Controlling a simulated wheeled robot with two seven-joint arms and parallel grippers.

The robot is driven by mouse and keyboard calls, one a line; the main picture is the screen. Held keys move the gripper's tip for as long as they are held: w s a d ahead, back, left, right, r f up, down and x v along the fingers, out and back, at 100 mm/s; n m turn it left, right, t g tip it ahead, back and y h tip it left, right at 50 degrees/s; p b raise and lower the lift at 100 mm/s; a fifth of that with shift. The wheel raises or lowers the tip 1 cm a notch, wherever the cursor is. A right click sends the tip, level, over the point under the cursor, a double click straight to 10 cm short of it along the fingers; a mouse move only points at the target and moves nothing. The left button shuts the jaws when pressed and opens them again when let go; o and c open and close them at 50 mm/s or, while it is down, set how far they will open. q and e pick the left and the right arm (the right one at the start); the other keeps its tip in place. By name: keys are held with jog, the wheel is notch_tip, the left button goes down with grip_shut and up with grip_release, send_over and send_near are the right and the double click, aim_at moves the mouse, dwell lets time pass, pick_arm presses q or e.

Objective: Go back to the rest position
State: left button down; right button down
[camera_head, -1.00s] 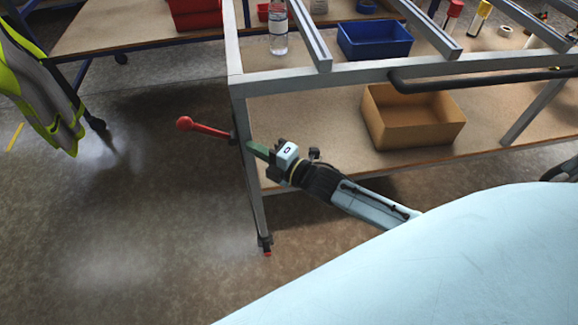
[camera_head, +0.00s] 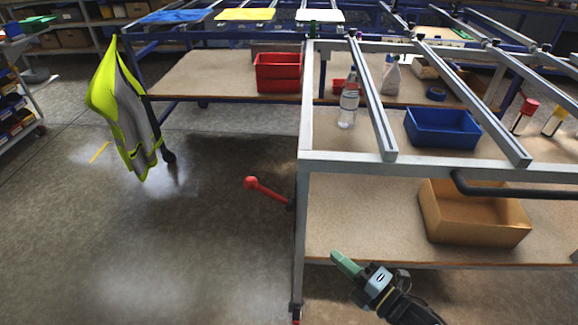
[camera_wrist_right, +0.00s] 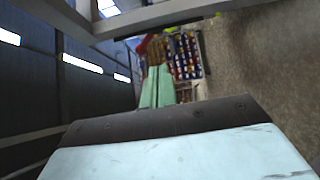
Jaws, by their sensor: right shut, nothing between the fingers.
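My right gripper (camera_head: 345,262) shows at the lower middle right of the head view, with green fingers pointing up and left. It is shut and empty, in front of the lower shelf of the metal-framed cart (camera_head: 400,165). In the right wrist view the green fingers (camera_wrist_right: 157,88) lie together, and a pale blue surface of my own body fills the bottom. My left gripper is in neither view.
The cart's red-knobbed lever (camera_head: 265,190) sticks out left of its frame. A cardboard box (camera_head: 475,215) sits on the lower shelf; a blue bin (camera_head: 442,128) and a bottle (camera_head: 348,103) stand above. A hi-vis vest (camera_head: 128,110) hangs left. Floor between is clear.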

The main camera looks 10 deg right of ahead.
jog(key=s+d+f+m+g+h, duration=0.2)
jog(key=s+d+f+m, duration=0.15)
jog(key=f, duration=0.45)
jog(key=s+d+f+m+g+h, duration=0.2)
jog(key=s+d+f+m+h, duration=0.15)
jog(key=f, duration=0.45)
jog(key=s+d+f+m+g+h, duration=0.25)
jog(key=f+m, duration=0.25)
jog(key=f, duration=0.3)
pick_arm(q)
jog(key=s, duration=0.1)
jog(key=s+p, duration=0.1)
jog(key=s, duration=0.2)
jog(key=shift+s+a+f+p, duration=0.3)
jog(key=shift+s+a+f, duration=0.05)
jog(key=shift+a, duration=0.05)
pick_arm(e)
jog(key=s+d+f+m+g+h, duration=0.1)
jog(key=s+f+m+g, duration=0.3)
jog(key=s, duration=0.7)
jog(key=s+d+f+m+g, duration=0.1)
jog(key=s+f+m+g, duration=0.3)
jog(key=s+f, duration=0.4)
jog(key=s+m, duration=0.1)
jog(key=s, duration=0.3)
jog(key=shift+s+d+f+h, duration=0.15)
jog(key=shift+s+d+h, duration=0.15)
jog(key=shift+h, duration=0.1)
